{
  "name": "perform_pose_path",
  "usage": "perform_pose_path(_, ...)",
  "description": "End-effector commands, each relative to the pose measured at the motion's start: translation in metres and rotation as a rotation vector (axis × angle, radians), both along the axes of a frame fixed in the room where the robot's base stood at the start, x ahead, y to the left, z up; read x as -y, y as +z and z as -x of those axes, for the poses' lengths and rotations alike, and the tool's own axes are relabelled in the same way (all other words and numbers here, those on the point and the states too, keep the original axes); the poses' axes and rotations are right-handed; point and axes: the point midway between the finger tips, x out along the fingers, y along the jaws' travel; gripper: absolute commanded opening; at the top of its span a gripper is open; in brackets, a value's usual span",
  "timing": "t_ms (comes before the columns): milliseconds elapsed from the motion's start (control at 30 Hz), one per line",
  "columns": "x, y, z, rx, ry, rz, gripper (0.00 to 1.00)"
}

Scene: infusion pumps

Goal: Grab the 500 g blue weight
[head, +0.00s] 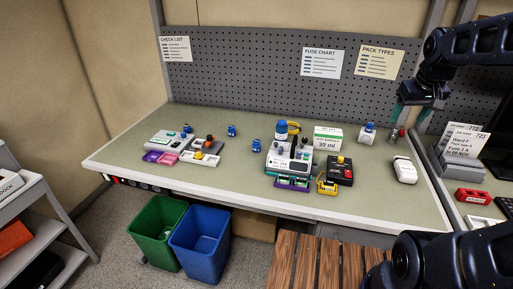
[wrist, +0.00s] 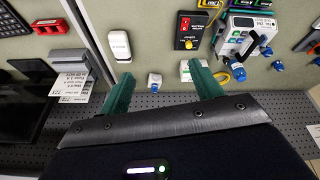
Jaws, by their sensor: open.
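Several small blue objects that could be weights stand on the bench. One blue piece (head: 231,130) is at the left middle, another (head: 256,145) is just left of the pump, and one (head: 187,129) is by the grey device at left. A further blue-topped white piece (head: 368,128) stands at the back right. No 500 g marking is readable on any of them. My gripper (head: 410,112) is open and empty, above the right part of the bench. In the wrist view, its green fingers (wrist: 160,88) are spread, with a white-and-blue piece (wrist: 154,80) showing between them.
An infusion pump (head: 288,158) with a blue-topped item stands mid-bench. A 30 ml box (head: 328,138), a black box (head: 340,170) and a white device (head: 404,170) are to its right. A pegboard (head: 240,75) closes the back.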

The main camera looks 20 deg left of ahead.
Motion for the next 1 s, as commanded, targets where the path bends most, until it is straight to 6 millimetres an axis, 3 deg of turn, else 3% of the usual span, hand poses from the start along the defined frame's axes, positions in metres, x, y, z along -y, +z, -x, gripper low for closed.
perform_pose_path(267,-0.052,0.006,-0.067,-0.051,0.195,0.047,0.65)
perform_pose_path(533,-0.113,-0.003,-0.126,-0.094,0.383,0.089,0.65)
perform_pose_path(1000,-0.249,-0.053,-0.205,-0.165,0.714,0.152,0.65)
